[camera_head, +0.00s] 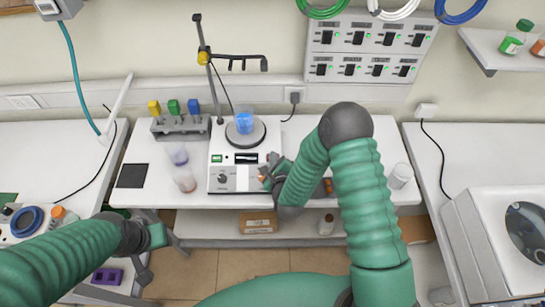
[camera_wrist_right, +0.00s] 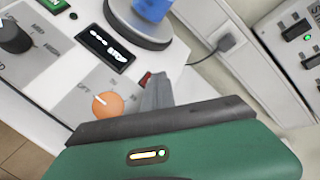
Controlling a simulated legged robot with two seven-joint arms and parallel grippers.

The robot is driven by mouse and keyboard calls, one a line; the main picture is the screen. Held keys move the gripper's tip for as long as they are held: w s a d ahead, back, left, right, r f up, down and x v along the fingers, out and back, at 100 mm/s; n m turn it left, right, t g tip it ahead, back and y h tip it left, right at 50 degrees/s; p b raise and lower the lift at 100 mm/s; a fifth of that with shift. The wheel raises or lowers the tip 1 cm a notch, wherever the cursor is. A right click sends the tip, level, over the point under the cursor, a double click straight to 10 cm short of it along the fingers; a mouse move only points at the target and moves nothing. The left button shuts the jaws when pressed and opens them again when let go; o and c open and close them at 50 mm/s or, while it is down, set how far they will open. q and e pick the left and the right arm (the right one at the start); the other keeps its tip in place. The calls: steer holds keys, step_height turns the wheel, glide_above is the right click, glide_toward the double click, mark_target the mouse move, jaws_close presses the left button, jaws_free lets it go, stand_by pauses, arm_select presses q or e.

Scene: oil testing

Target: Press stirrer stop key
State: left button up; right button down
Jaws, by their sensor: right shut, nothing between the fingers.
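The stirrer is a white box (camera_head: 222,188) on the middle table, with a blue beaker (camera_head: 244,121) on its dark round plate. Its front panel has a green key (camera_head: 217,158), a dark display (camera_head: 246,158) and a black knob (camera_head: 222,178). In the right wrist view, a small red key (camera_wrist_right: 146,78) shows beside my right gripper (camera_wrist_right: 155,90), partly hidden by its fingers. An orange knob (camera_wrist_right: 106,104) is left of the fingers. My right gripper is shut and empty, over the panel's right side; contact is unclear. My left gripper (camera_head: 148,258) is low at left, its fingers unclear.
A clamp stand (camera_head: 205,60) rises behind the stirrer. A rack with coloured caps (camera_head: 181,127), a black pad (camera_head: 132,176) and two small beakers (camera_head: 184,180) stand at left. A white cup (camera_head: 400,175) stands at right. The wall carries a switch panel (camera_head: 371,47).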

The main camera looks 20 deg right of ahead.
steer(key=shift+s+a+r+p, duration=0.1)
steer(key=shift+s+r+p, duration=0.2)
steer(key=shift+r, duration=0.4)
steer(key=r+p, duration=0.1)
steer(key=s+r+p, duration=0.1)
steer(key=r, duration=0.1)
steer(key=r+p, duration=0.1)
steer(key=shift+s+a+r+p, duration=0.2)
steer(key=shift+s+r+p, duration=0.1)
steer(key=shift+r, duration=0.05)
stand_by(0.5)
